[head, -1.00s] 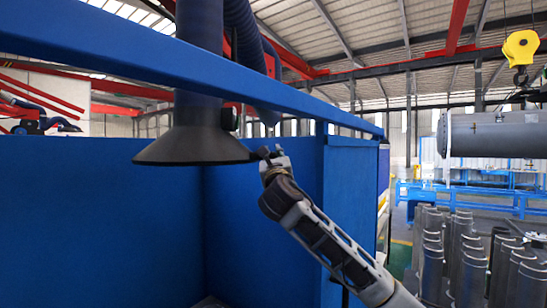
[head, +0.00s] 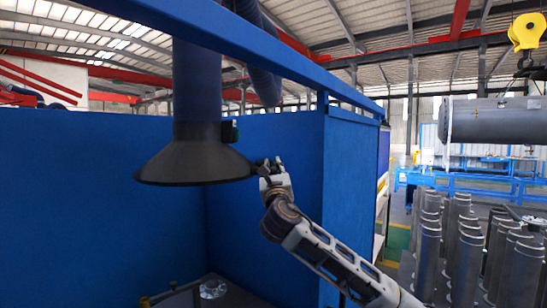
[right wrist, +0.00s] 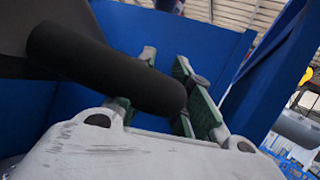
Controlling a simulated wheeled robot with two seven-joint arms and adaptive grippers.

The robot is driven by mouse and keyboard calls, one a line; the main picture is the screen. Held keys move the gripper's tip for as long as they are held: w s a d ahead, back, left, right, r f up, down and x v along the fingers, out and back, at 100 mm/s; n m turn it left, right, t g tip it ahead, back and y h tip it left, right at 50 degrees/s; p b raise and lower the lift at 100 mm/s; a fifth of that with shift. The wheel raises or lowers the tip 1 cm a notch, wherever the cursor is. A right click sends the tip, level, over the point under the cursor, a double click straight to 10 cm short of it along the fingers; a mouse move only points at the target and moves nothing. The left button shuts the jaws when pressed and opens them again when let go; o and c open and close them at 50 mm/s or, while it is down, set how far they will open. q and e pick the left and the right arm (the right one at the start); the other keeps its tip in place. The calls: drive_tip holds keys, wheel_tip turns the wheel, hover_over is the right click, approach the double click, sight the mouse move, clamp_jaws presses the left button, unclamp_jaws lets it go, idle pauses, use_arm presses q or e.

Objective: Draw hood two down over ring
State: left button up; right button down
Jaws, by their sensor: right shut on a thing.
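A dark conical extraction hood (head: 195,160) hangs at the lower end of a thick blue duct (head: 197,85), left of centre in the head view, its wide mouth facing down. My right gripper (head: 267,165) is at the hood's right rim. In the right wrist view a black cylindrical handle (right wrist: 105,68) lies between the green-padded fingers, and the gripper is shut on it. A shiny ring-like piece (head: 213,288) lies on a dark surface low in the head view, below the hood; I cannot tell whether it is the ring. My left gripper is not in view.
Blue booth walls (head: 90,215) stand behind the hood, with a blue beam (head: 290,45) above. Brass-coloured fittings (head: 145,301) show on the dark bench (head: 245,297). Space directly below the hood looks clear.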

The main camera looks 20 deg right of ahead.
wheel_tip(320, 180, down, 24)
drive_tip(key=b, duration=0.8)
drive_tip(key=shift+b, duration=0.3)
drive_tip(key=c, duration=1.5)
unclamp_jaws()
drive_tip(key=shift+o, duration=0.9)
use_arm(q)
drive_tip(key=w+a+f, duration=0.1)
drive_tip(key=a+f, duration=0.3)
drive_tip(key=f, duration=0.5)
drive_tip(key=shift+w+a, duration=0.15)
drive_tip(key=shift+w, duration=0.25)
use_arm(e)
drive_tip(key=v, duration=1.2)
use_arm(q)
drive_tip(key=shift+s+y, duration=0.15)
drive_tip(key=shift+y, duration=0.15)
use_arm(e)
drive_tip(key=shift+a, duration=0.1)
